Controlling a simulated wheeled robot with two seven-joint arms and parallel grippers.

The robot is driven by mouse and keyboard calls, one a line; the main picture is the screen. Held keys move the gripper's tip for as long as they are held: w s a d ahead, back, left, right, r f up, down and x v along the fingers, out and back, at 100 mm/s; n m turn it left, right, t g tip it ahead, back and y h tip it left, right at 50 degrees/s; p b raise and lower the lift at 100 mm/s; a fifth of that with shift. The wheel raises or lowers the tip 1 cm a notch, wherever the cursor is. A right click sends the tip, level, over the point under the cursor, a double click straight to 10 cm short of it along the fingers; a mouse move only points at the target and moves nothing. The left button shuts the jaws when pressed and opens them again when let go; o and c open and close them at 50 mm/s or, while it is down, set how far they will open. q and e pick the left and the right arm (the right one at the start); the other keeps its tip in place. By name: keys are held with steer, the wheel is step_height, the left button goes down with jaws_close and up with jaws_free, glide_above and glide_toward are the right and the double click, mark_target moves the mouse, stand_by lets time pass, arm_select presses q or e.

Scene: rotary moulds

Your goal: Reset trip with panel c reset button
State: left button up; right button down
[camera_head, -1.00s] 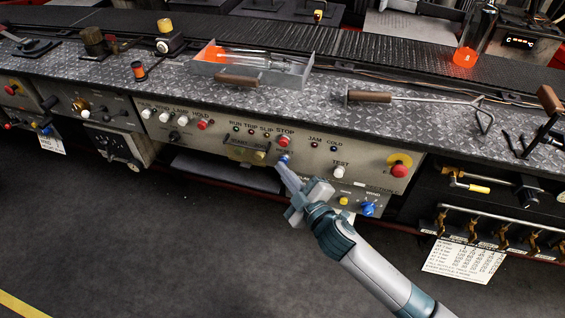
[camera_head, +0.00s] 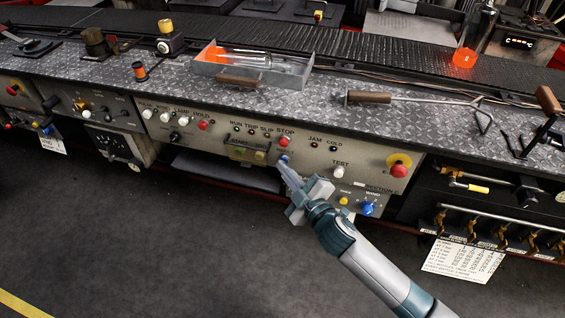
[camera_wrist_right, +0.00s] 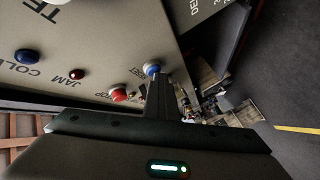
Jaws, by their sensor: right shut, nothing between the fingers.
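The blue reset button (camera_head: 284,159) sits on the beige control panel (camera_head: 310,160), just below the red STOP button (camera_head: 284,141). My right gripper (camera_head: 283,166) is shut and empty. Its fingertips point up at the blue button and are at it or just short of it; I cannot tell whether they touch. In the right wrist view the blue button (camera_wrist_right: 152,69) shows right at the tip of the shut fingers (camera_wrist_right: 158,82), with the red button (camera_wrist_right: 118,95) to its left. The left gripper is not in view.
A white TEST button (camera_head: 338,172), a red emergency knob (camera_head: 399,170) and a blue knob (camera_head: 368,208) are on the panel to the right. A metal tray (camera_head: 206,68) and a wooden-handled tool (camera_head: 370,97) lie on the bench above. The floor in front is clear.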

steer(key=shift+w+d+r, duration=0.1)
steer(key=shift+d+r, duration=0.05)
steer(key=shift+d, duration=0.05)
stand_by(0.4)
steer(key=s+a+p, duration=0.1)
steer(key=s+a, duration=0.1)
steer(key=s, duration=0.4)
stand_by(0.4)
stand_by(0.3)
steer(key=shift+f, duration=0.2)
